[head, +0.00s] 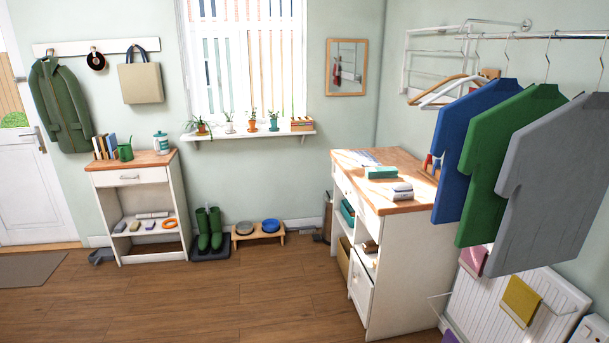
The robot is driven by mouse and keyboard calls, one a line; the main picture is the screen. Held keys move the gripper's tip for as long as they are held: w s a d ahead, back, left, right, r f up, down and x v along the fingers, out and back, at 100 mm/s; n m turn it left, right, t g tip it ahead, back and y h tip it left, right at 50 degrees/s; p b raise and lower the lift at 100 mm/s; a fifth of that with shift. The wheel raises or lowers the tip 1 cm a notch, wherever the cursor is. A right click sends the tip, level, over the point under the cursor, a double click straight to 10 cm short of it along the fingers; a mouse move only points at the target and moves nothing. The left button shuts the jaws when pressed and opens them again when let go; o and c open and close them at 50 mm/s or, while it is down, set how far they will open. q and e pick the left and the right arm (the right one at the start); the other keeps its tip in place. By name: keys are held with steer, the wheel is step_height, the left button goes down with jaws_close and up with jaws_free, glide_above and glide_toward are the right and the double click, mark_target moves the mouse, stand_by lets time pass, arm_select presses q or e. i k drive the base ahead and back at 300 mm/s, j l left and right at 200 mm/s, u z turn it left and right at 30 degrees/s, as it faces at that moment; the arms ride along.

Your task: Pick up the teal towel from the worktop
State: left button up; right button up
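A small teal folded item (381,172), which looks like the towel, lies flat on the wooden worktop (405,206) of the white unit at centre right. A white and grey folded item (400,191) lies just in front of it on the same top. A pale flat item (358,157) lies behind it, towards the back left of the top. Neither of my grippers shows in the head view.
Blue, green and grey shirts (548,180) hang from a rail at right, close to the worktop's right side. A radiator (515,300) with cloths stands below them. A white side cabinet (139,205) stands far left. The wooden floor (240,300) in front is clear.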

mark_target(391, 173)
steer(key=i+j, duration=0.1)
steer(key=i, duration=0.55)
steer(key=i+j, duration=0.15)
steer(key=i, duration=0.55)
steer(key=i+j, duration=0.1)
steer(key=i, duration=0.55)
